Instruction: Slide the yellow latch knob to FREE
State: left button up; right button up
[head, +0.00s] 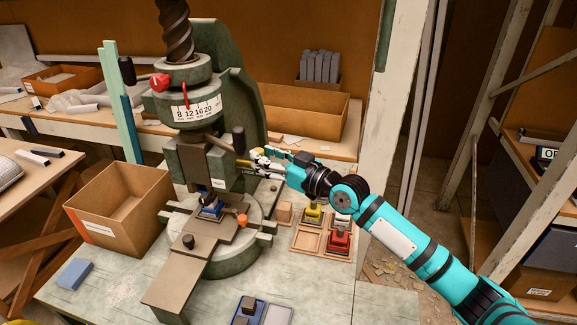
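The green fly press (228,75) stands on the bench at the centre, with a dark screw on top and a scale reading 8, 12, 16, 20. My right gripper (256,161) reaches in from the right and has its fingertips at the right side of the press ram. A small yellow patch shows between or beside the fingertips; it may be the latch knob, but the fingers cover most of it. I cannot tell whether the fingers are closed on it. No FREE marking is readable. My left gripper is out of view.
A blue piece (209,208) sits under the ram. An orange knob (242,220) is on the press base. A wooden tray (308,239) with yellow and red stamp-like pieces lies right of it, below my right arm. A cardboard box (95,222) stands left. The front left bench is mostly clear.

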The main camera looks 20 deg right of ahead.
jog(key=v, duration=1)
jog(key=shift+d, duration=0.15)
jog(key=shift+s+f, duration=0.1)
